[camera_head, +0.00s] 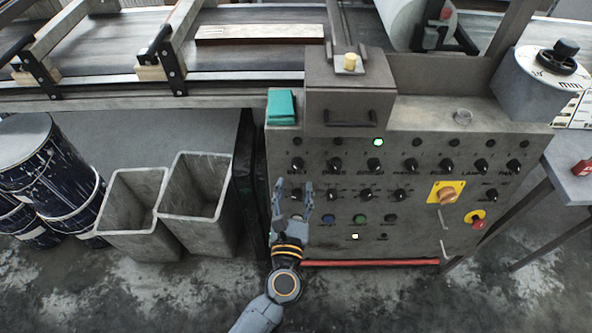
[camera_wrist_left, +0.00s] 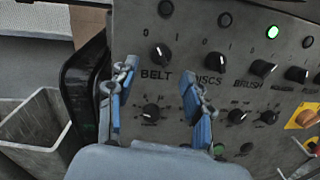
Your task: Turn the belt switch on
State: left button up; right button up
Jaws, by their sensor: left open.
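The belt switch (camera_head: 297,164) is a black rotary knob at the left end of the top knob row on the grey control panel (camera_head: 420,235). In the left wrist view the belt switch (camera_wrist_left: 160,54) sits above the label BELT, and its pale pointer mark appears tilted toward upper left. The lamp (camera_wrist_left: 166,8) above it is dark. My left gripper (camera_head: 293,188) is open and empty in front of the panel's left part. In the left wrist view its blue-grey fingers (camera_wrist_left: 158,82) are spread below and either side of the knob, apart from it.
A lower knob (camera_wrist_left: 151,112) shows between my fingers. Other knobs continue rightward; a green lamp (camera_head: 378,142) is lit. A yellow-backed switch (camera_head: 446,194) and a red button (camera_head: 478,224) are at right. Two grey bins (camera_head: 196,200) stand left. The conveyor (camera_head: 110,45) runs behind.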

aim_at(297, 166)
pick_arm(q)
jog(key=w, duration=0.5)
jog(key=shift+d, duration=0.2)
grip_shut()
